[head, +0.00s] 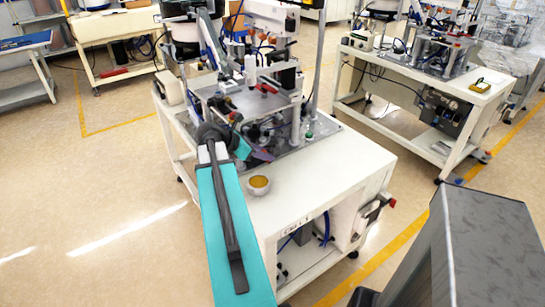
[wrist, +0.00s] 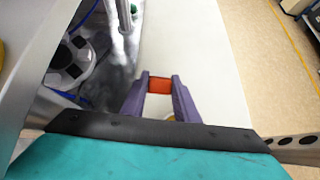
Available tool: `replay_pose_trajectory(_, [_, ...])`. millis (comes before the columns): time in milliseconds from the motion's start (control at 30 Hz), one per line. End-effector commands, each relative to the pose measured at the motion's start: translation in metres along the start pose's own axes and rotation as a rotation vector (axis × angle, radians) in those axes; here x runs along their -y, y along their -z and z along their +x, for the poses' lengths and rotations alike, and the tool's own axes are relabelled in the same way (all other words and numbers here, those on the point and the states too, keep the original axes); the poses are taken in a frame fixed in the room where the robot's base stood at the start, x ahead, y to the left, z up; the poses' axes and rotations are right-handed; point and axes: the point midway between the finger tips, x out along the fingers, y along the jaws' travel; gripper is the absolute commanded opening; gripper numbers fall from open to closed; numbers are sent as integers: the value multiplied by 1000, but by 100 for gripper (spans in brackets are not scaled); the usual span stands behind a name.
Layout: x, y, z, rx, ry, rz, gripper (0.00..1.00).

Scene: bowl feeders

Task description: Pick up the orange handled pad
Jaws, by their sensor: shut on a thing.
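The orange handled pad (wrist: 159,85) shows in the wrist view as an orange block between the tips of my two purple fingers. My gripper (wrist: 160,82) is shut on it, over the white tabletop (wrist: 185,45). Any part of the pad below the orange block is hidden. In the head view my gripper (head: 262,154) is a small purple shape beyond my teal arm, at the front of the machine; the pad cannot be made out there.
A small cup with yellow contents (head: 259,184) stands on the white table (head: 325,175), right of my arm. The feeder machine (head: 255,100) rises close behind my gripper. The table's front right is clear. A second workstation (head: 425,85) stands at the right.

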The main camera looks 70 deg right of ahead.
Motion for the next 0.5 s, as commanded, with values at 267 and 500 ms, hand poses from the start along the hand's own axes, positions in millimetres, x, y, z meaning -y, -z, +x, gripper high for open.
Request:
replay_pose_trajectory(267, [0,37,-44,1,-4,0,5])
replay_pose_trajectory(500, [0,63,-76,0,-2,0,5])
